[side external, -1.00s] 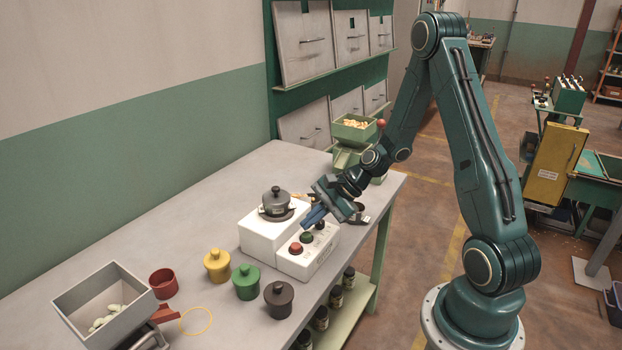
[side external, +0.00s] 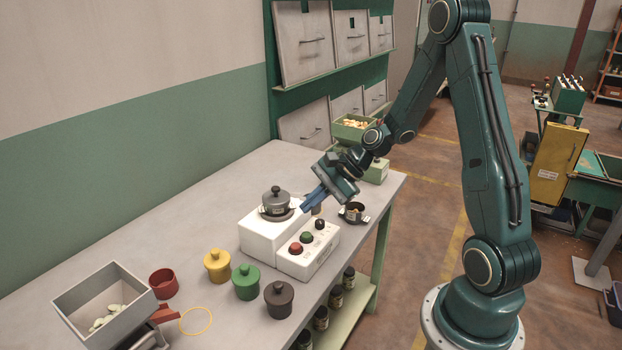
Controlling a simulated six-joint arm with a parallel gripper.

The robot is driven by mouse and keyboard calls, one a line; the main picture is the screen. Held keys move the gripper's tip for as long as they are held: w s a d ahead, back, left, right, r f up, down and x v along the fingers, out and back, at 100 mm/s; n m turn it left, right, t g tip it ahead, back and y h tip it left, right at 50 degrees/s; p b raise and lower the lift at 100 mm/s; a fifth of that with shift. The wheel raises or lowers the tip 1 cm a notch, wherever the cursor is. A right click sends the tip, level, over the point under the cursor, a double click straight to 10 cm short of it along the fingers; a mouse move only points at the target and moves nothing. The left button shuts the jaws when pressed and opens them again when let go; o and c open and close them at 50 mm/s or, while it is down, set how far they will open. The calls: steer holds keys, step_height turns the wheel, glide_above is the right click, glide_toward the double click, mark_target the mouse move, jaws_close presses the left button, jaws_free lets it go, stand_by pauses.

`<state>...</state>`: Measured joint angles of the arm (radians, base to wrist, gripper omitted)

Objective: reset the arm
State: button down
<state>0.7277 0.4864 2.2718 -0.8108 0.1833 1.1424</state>
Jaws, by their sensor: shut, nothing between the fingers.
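My gripper (side external: 308,203) is shut and empty. It hangs just above the white control box (side external: 309,250), over its far end, and points down to the left. The box carries a red button (side external: 296,248), a green button (side external: 307,238) and a black knob (side external: 320,224). My gripper looks clear of them, though the exact gap cannot be told. My wrist hides part of the green hopper behind it.
A white block with a dark lidded pot (side external: 276,200) stands left of my gripper. A small dark cup (side external: 353,211) is to its right. Yellow (side external: 217,266), green (side external: 246,282) and dark brown (side external: 279,299) lidded pots stand nearer. A green hopper (side external: 351,128) holds nuts; a grey hopper (side external: 104,306) is front left.

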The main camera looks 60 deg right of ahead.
stand_by(0.6)
steer(key=s+a+r+n+g+h, duration=0.2)
steer(key=s+a+r+n+h, duration=0.2)
steer(key=s+a+r+n, duration=0.55)
steer(key=s+r+n+h, duration=0.2)
steer(key=s+r+n, duration=0.6)
steer(key=s, duration=0.3)
steer(key=shift+s+n+t, duration=0.2)
steer(key=shift+n+t, duration=0.2)
steer(key=shift+n, duration=0.15)
